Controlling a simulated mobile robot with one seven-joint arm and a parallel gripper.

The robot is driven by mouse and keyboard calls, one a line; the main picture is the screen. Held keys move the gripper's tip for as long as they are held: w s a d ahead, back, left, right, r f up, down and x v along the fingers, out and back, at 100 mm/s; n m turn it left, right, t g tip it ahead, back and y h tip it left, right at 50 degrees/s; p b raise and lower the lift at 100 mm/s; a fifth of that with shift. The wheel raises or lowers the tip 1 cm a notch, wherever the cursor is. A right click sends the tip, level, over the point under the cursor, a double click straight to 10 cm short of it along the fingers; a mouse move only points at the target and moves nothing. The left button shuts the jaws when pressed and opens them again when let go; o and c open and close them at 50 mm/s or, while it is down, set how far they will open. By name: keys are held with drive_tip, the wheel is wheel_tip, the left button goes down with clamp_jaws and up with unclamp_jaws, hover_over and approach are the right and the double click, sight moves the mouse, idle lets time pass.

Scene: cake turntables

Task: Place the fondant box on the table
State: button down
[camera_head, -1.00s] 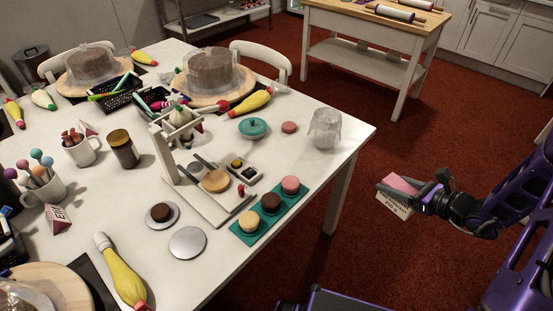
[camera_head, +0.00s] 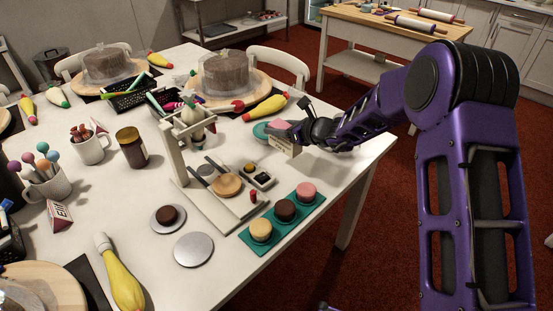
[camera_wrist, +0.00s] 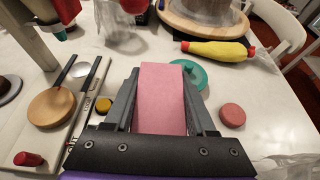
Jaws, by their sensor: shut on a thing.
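The fondant box is a pink block with a pale printed label side. It shows in the head view (camera_head: 284,146) and in the wrist view (camera_wrist: 162,95). My gripper (camera_head: 290,133) is shut on it, with a dark finger on each side of the box in the wrist view. The box is over the right part of the white table (camera_head: 210,279). In the head view its lower edge is close to the tabletop; I cannot tell whether it touches.
A teal lidded dish (camera_wrist: 188,72) and a pink disc (camera_wrist: 232,116) are near the box. A yellow piping bag (camera_head: 265,108) lies behind. The table's right edge is near.

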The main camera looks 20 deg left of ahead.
sight(298, 150)
wheel_tip(298, 150, down, 7)
drive_tip(key=shift+f+b, duration=0.2)
drive_tip(key=shift+b, duration=0.2)
drive_tip(key=shift+f, duration=0.25)
drive_tip(key=shift+c, duration=1.1)
unclamp_jaws()
drive_tip(key=shift+r, duration=0.1)
drive_tip(key=shift+d+r, duration=0.1)
drive_tip(key=shift+r, duration=0.1)
drive_tip(key=p+v, duration=0.1)
drive_tip(key=v, duration=1)
drive_tip(key=shift+s+d, duration=0.2)
drive_tip(key=shift+d, duration=0.2)
drive_tip(key=shift+r, duration=0.15)
